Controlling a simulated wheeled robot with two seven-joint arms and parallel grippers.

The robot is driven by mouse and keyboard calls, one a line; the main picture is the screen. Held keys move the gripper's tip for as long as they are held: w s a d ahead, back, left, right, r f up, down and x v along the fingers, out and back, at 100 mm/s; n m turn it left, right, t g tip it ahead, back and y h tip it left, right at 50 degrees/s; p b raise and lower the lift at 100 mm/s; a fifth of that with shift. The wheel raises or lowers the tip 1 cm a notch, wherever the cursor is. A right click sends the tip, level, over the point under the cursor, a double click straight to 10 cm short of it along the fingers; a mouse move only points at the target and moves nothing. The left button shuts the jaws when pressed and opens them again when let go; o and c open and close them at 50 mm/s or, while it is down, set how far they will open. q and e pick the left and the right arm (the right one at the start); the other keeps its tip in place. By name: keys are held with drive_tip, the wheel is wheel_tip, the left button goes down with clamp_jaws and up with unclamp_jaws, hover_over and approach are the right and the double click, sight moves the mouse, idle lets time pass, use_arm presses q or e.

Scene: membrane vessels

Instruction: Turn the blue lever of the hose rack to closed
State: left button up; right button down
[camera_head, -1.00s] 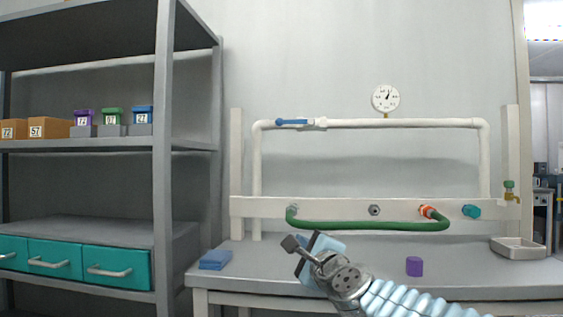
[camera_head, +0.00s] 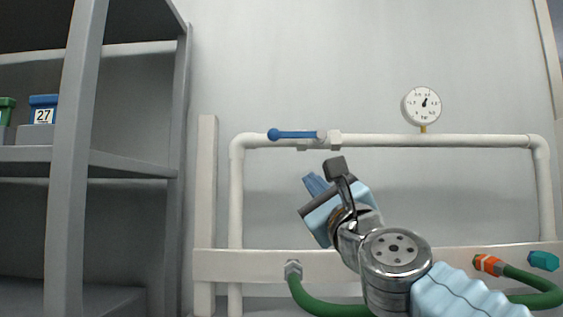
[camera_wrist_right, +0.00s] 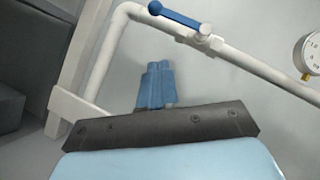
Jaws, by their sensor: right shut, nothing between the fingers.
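The blue lever (camera_head: 294,134) sits on the white pipe (camera_head: 440,141) of the hose rack. It lies along the pipe, its round knob at the left end and its pivot at the right. The lever also shows in the right wrist view (camera_wrist_right: 178,18), at the top. My right gripper (camera_head: 312,183) is below the lever and apart from it, pointing up and to the left. Its blue fingers are shut and empty; they also show in the right wrist view (camera_wrist_right: 156,84). My left gripper is not in view.
A pressure gauge (camera_head: 422,105) stands on the pipe at the right. A white rail (camera_head: 225,264) carries a green hose (camera_head: 322,307) with an orange-banded connector (camera_head: 488,264), and a teal plug (camera_head: 544,261). A grey shelf (camera_head: 75,170) stands at the left.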

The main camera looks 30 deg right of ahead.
sight(297, 135)
use_arm(q)
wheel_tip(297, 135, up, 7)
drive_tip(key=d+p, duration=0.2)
drive_tip(key=p, duration=0.4)
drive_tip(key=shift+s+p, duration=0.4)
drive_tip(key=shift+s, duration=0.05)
use_arm(e)
drive_tip(key=x, duration=0.4)
drive_tip(key=a+r+x, duration=0.1)
drive_tip(key=x, duration=0.3)
drive_tip(key=a+r+x, duration=0.1)
drive_tip(key=x, duration=0.3)
drive_tip(key=shift+r, duration=0.1)
